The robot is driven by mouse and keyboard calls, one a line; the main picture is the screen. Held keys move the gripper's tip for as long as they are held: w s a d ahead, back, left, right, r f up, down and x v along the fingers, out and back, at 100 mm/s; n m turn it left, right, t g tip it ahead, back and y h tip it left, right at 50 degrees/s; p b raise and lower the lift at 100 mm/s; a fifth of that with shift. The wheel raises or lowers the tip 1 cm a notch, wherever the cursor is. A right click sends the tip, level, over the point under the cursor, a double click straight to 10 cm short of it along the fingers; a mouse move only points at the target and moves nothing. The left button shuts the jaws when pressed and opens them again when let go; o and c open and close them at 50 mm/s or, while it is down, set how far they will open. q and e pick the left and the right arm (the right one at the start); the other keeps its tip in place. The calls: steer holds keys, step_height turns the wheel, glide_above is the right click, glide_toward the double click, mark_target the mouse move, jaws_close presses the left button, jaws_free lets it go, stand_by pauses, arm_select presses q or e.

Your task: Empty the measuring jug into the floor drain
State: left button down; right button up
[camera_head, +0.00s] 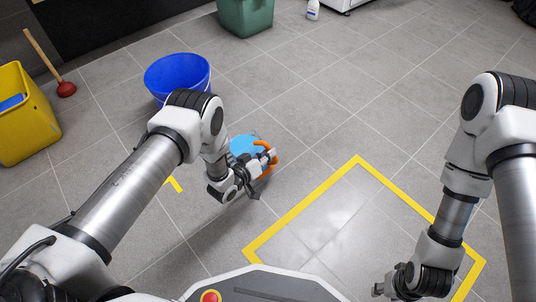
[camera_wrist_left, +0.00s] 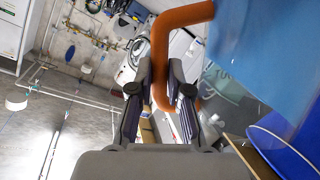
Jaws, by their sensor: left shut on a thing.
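The measuring jug (camera_head: 244,145) is light blue with an orange handle; it is partly hidden behind my left arm. My left gripper (camera_head: 262,163) is shut on the orange handle. In the left wrist view the handle (camera_wrist_left: 178,17) passes between the fingers (camera_wrist_left: 160,85), and the jug's blue wall (camera_wrist_left: 265,55) fills the upper right. I cannot tell what is in the jug or how far it tilts. My right gripper (camera_head: 392,286) is low at the bottom right, away from the jug; its fingers are too small to read. I cannot make out a floor drain.
A blue bucket (camera_head: 176,72) stands behind my left arm. A yellow bucket (camera_head: 25,125) and a plunger (camera_head: 65,88) are at left. A green bin (camera_head: 245,15) and a white bottle (camera_head: 313,9) are at the back. Yellow tape (camera_head: 300,208) frames clear floor in front.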

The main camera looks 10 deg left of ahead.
arm_select(q)
steer(key=shift+w+a+r, duration=0.1)
steer(key=shift+r, duration=0.25)
steer(key=shift+n, duration=0.3)
steer(key=shift+w+a+r+n+h, duration=0.15)
steer(key=shift+a+r+n+h, duration=0.15)
steer(key=shift+a+r+n, duration=0.15)
steer(key=shift+f, duration=0.1)
steer(key=shift+w+a+r+n+h, duration=0.15)
steer(key=shift+a+r+n+h, duration=0.05)
steer(key=shift+a+n+h, duration=0.3)
